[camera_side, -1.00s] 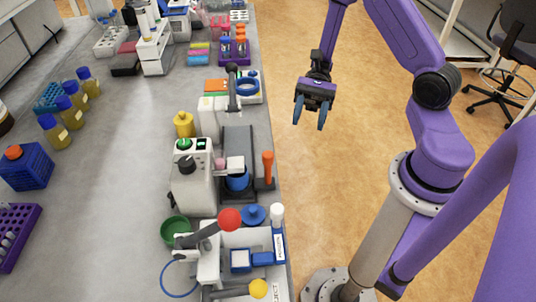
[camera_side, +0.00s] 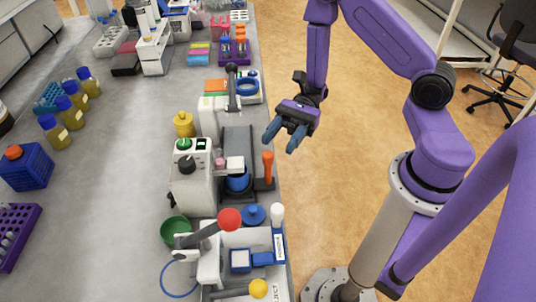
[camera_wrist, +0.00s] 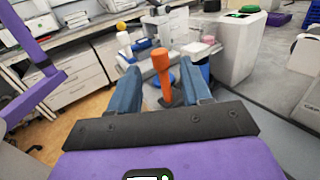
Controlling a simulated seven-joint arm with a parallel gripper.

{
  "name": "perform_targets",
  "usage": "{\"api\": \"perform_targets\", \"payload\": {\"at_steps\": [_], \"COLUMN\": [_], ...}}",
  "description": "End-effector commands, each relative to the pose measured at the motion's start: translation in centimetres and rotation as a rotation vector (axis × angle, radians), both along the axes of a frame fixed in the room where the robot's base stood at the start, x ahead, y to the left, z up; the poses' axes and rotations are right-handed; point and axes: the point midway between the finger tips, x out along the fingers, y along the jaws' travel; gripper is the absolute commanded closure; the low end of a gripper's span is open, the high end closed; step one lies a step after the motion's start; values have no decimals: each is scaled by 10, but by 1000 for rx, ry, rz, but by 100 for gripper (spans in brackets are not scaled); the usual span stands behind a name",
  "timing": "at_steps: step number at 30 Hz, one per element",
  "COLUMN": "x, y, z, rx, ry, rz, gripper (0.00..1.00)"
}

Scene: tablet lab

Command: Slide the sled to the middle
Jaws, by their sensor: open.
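An upright orange handle (camera_side: 268,166) stands at the right edge of a dark base (camera_side: 262,185), beside a blue cup (camera_side: 238,181) on the bench-edge machine. Which part is the sled is not labelled; the dark base with the handle looks like it. My gripper (camera_side: 281,144) is open and empty, above and slightly right of the handle, fingers pointing down-left. In the wrist view the orange handle (camera_wrist: 163,72) shows between my two blue fingers, farther off and apart from them. The sled's track is mostly hidden there.
The white machine (camera_side: 190,190) with a green button rises left of the cup. In front stands a press with a red-ball lever (camera_side: 229,219), a white-topped handle (camera_side: 277,214) and a yellow knob (camera_side: 258,288). Behind is a grey lever (camera_side: 232,88). Open floor lies right of the bench.

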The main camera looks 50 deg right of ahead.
Motion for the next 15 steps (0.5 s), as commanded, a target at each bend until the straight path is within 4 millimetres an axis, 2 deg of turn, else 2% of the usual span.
{"api": "perform_targets", "payload": {"at_steps": [3, 7, 15], "x": [-5, -9, -12], "y": [22, 41, 60], "z": [0, 0, 0], "rx": [1, 1, 1], "ry": [1, 0, 0], "rz": [6, 5, 1], "gripper": [52, 52, 52]}}
